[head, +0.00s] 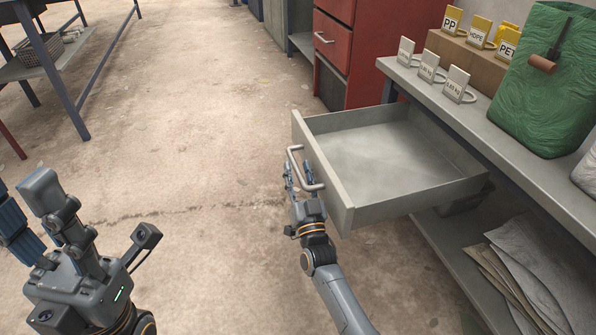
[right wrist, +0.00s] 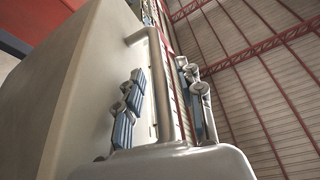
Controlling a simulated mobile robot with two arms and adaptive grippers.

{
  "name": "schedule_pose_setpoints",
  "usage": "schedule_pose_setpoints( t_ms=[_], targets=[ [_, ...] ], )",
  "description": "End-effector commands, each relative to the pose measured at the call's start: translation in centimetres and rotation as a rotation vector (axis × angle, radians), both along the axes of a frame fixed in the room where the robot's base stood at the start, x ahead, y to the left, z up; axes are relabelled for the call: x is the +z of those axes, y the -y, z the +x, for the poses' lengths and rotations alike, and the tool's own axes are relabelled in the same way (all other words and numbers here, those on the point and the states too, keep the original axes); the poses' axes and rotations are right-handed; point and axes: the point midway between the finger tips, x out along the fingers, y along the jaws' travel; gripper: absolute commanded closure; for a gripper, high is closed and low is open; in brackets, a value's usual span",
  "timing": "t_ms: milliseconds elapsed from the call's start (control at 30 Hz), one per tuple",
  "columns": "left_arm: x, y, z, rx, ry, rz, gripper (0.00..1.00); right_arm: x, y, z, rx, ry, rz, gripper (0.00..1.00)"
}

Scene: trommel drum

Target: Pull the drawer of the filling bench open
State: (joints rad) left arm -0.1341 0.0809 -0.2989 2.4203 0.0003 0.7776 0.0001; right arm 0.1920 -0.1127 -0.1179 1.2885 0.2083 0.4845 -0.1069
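The grey drawer (head: 390,165) of the filling bench (head: 520,165) stands pulled well out, and its inside looks empty. Its metal bar handle (head: 297,165) is on the front panel, and the handle also shows upright in the right wrist view (right wrist: 160,85). My right gripper (head: 299,179) is at the handle, with fingers on both sides of the bar. In the right wrist view its blue-padded fingers (right wrist: 163,103) stand apart, with gaps to the bar. My left gripper (head: 30,212) is open and empty above the floor at the lower left.
On the bench top stand a green sack (head: 545,85), several small labelled tags (head: 428,66) and a brown box (head: 465,58) with yellow cards. Flat sacks (head: 535,265) lie on the lower shelf. A red cabinet (head: 365,45) stands behind the drawer.

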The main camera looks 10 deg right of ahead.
Motion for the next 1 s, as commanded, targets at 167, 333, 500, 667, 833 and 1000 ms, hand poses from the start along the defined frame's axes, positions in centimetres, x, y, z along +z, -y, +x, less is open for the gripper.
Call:
schedule_pose_setpoints(
  t_ms=[167,333,500,667,833,1000],
  targets=[
    [0.0,0.0,0.0,0.0,0.0,-0.001,0.6,-1.2,0.0,-2.6,0.0,-0.005,0.0,0.63],
    [0.0,0.0,0.0,-0.001,-0.001,-0.001,0.6,-2.7,0.0,-6.1,0.001,-0.005,-0.001,0.63],
    [0.0,0.0,0.0,-0.001,-0.002,-0.002,0.6,-3.8,0.0,-9.0,0.001,-0.004,0.0,0.63],
    [0.0,0.0,0.0,-0.001,-0.002,-0.002,0.6,-4.4,0.0,-10.5,0.001,-0.003,0.0,0.63],
    [0.0,0.0,0.0,-0.001,-0.002,-0.002,0.6,-4.5,0.0,-10.9,0.0,-0.001,0.0,0.63],
    [0.0,0.0,0.0,-0.001,-0.002,-0.002,0.6,-4.4,0.0,-10.8,0.0,-0.001,0.0,0.63]
  ],
)
